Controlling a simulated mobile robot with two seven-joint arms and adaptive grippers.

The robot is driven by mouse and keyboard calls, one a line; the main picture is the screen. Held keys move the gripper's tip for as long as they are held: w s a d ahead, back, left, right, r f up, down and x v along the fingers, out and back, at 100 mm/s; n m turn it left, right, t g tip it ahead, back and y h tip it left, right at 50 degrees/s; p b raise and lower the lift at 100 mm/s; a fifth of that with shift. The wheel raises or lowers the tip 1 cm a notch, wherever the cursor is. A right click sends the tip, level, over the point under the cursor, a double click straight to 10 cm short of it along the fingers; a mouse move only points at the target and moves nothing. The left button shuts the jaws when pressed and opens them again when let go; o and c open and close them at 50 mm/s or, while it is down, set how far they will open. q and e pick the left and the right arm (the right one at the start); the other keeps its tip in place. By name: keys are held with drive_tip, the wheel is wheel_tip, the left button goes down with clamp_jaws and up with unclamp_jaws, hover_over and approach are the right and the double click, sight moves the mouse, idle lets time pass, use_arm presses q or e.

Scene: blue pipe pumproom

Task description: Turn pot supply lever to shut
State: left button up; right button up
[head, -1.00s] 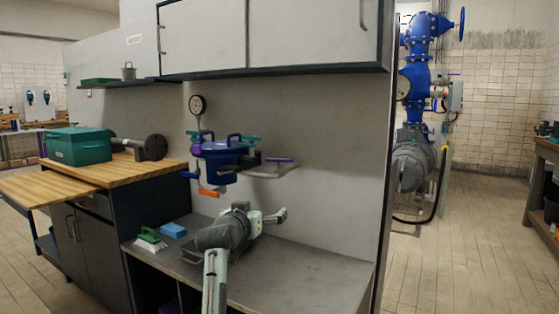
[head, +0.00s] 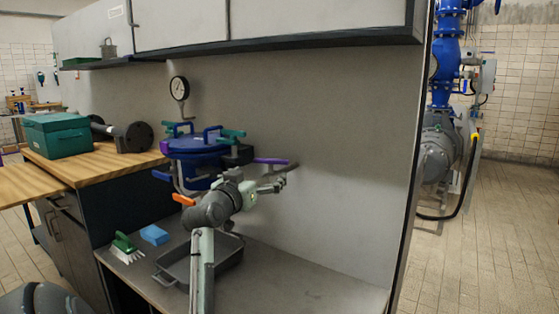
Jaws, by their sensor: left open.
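A blue pot (head: 200,150) with a handled lid stands against the grey wall panel over the bench. Around it are a purple lever (head: 271,161) on the right, an orange lever (head: 183,199) at the lower front, a blue lever (head: 162,176) on the left and teal handles (head: 232,134). No label shows which one is the supply lever. My left gripper (head: 280,183) is open and empty, just below and in front of the purple lever's pipe; whether it touches is unclear. My left arm hides part of the pot's lower right. My right gripper is out of view.
A grey tray (head: 172,273), a blue sponge (head: 155,235) and a green brush (head: 123,243) lie on the bench. A pressure gauge (head: 179,88) is above the pot. An overhead cabinet (head: 320,18) juts out. The bench's right part is clear.

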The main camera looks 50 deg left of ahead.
sight(269, 166)
use_arm(q)
drive_tip(key=p+x, duration=0.1)
drive_tip(key=x, duration=0.7)
drive_tip(key=shift+r, duration=0.15)
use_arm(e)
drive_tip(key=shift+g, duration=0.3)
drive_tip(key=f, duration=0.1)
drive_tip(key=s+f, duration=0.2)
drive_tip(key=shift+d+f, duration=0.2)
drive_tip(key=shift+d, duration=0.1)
use_arm(q)
drive_tip(key=c, duration=1)
drive_tip(key=m+t+h+b, duration=0.1)
drive_tip(key=m+h+b, duration=0.1)
drive_tip(key=h+b, duration=0.1)
drive_tip(key=shift+s+a+h+b, duration=0.1)
drive_tip(key=shift+h+b, duration=0.2)
drive_tip(key=shift+b, duration=0.1)
drive_tip(key=m+t+h+b, duration=0.1)
drive_tip(key=m+h+b, duration=0.1)
drive_tip(key=h+b, duration=0.1)
drive_tip(key=shift+m+b, duration=0.3)
drive_tip(key=shift+h, duration=0.3)
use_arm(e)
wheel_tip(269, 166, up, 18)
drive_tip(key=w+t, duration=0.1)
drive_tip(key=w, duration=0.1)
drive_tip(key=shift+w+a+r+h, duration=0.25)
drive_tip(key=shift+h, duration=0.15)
